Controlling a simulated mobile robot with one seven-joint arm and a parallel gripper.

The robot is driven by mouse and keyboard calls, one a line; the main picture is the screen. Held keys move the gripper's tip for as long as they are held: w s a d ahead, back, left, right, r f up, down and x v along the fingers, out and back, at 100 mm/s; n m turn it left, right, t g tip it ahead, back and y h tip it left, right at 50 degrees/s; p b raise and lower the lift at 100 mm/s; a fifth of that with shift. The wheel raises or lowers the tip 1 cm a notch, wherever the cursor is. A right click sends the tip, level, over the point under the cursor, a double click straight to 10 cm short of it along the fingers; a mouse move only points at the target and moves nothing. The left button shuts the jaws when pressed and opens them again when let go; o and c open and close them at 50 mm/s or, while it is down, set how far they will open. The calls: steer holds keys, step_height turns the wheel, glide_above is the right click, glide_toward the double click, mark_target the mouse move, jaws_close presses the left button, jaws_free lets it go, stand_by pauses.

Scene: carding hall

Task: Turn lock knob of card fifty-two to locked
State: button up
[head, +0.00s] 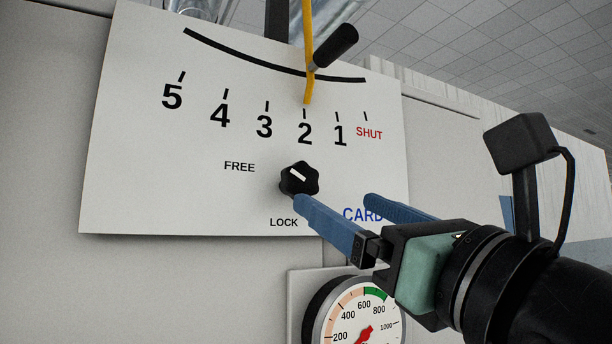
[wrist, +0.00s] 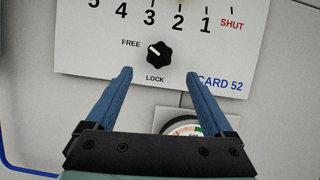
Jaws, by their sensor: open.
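The lock knob (head: 300,181) is a black lobed knob with a white mark, low on the white panel (head: 140,150). In the wrist view the knob (wrist: 159,53) has its mark pointing up-left, toward the word FREE; the word LOCK is below it. Blue lettering reads CARD 52 (wrist: 220,84). My gripper (head: 335,202) is open, with two blue fingers and nothing between them. In the wrist view the gripper (wrist: 159,73) has its fingertips below and to either side of the knob. In the head view one fingertip overlaps the knob's lower edge; I cannot tell whether they touch.
Above the knob is a scale from 5 to SHUT, with a yellow pointer (head: 308,55) near 2 and a black handle (head: 334,46). A round pressure gauge (head: 358,318) sits below the panel, close under my gripper. The grey wall to the left is clear.

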mark_target(305, 181)
steer(key=p+x, duration=0.5)
steer(key=x, duration=0.4)
steer(key=shift+w+a+r, duration=0.2)
steer(key=shift+a+r, duration=0.05)
steer(key=shift+r, duration=0.05)
steer(key=shift+w+a, duration=0.25)
steer(key=shift+w, duration=0.2)
steer(key=c, duration=1.3)
